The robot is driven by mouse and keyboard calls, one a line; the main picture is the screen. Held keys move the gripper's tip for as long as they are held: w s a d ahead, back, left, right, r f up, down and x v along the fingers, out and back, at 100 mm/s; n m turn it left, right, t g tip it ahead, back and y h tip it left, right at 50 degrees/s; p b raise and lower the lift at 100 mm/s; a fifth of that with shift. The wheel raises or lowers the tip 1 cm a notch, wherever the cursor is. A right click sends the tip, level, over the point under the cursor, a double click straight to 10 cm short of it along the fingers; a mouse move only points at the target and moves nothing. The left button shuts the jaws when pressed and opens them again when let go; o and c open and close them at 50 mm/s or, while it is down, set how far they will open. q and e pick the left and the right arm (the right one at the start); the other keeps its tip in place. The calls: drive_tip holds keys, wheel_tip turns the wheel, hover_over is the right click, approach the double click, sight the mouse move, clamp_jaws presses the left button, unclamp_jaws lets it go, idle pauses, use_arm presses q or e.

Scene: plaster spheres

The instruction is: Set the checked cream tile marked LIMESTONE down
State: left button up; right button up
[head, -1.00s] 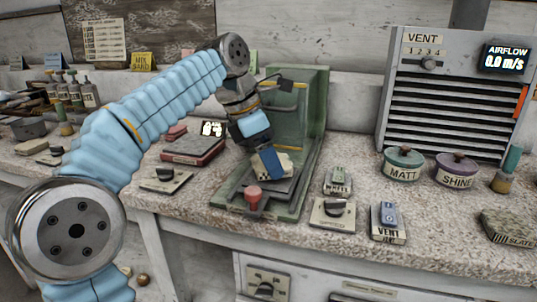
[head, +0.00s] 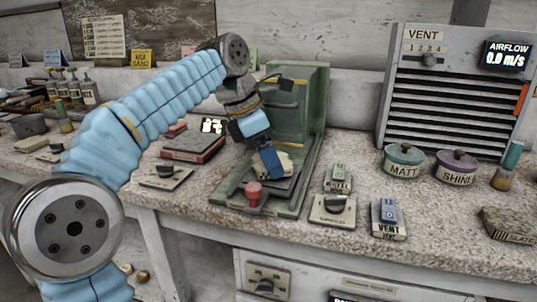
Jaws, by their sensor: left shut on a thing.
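The checked cream tile (head: 286,163) is at the dark plate of the green stand (head: 310,120), partly hidden behind my gripper's blue finger. Its LIMESTONE marking cannot be read from here. My left gripper (head: 272,163) points down over the plate and is shut on the tile. Whether the tile touches the plate is hard to tell. My right gripper does not show.
A red knob (head: 253,192) stands at the front of the green stand. A black dial box (head: 333,209) and a VENT switch (head: 388,218) are to its right. MATT (head: 404,164) and SHINE (head: 455,168) pots stand before the vent unit (head: 440,100). A slate tile (head: 510,224) lies far right.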

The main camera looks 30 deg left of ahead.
use_arm(q)
drive_tip(key=shift+f, duration=0.35)
drive_tip(key=o, duration=1.2)
drive_tip(key=shift+r, duration=0.1)
wheel_tip(320, 180, up, 2)
drive_tip(key=shift+r+p, duration=0.15)
drive_tip(key=shift+p, duration=1.05)
drive_tip(key=shift+r+p, duration=0.3)
drive_tip(key=shift+r, duration=0.45)
drive_tip(key=shift+s, duration=0.1)
